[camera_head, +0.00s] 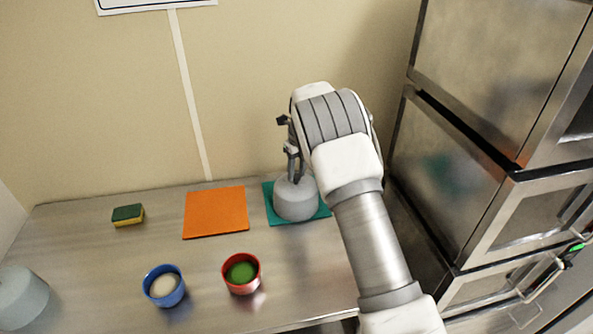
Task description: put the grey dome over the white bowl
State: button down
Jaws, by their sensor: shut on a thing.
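A grey dome (296,201) is at the teal mat (322,211) at the back right of the counter. My gripper (296,178) points down at the top of this dome and is shut on it; the grasped part is mostly hidden by the fingers. I cannot tell whether the dome rests on the mat or is slightly above it. No white bowl shows; what is under the dome is hidden. Another pale grey dome-like thing (20,297) is cut off at the left edge.
A blue bowl (164,300) with something cream inside and a red bowl (242,287) with something green stand at the front. An orange mat (215,212) is bare. A sponge (128,215) lies at the back left. Steel cabinets (500,150) stand right.

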jog(key=shift+c, duration=2.3)
grip_release()
notch_tip(320, 180, up, 17)
jog(key=s+d, duration=0.2)
jog(key=s+d+r+n+t, duration=0.1)
jog(key=s+d+r+n, duration=0.45)
jog(key=s+r, duration=0.2)
jog(key=s+d+r+n+t, duration=0.1)
jog(key=s+d+r+n, duration=0.1)
jog(key=s+n, duration=0.65)
jog(key=s+d+r+n+t, duration=0.15)
jog(key=s+n, duration=0.45)
jog(key=s, duration=0.6)
jog(key=s+d+f+n+h, duration=0.1)
jog(key=s+d+f+n, duration=0.1)
jog(key=s+f+n, duration=0.3)
jog(key=s+n, duration=0.4)
jog(key=s, duration=0.2)
jog(key=shift+s+d+t+b, duration=0.15)
jog(key=shift+s+t+b, duration=0.15)
jog(key=shift+t, duration=0.05)
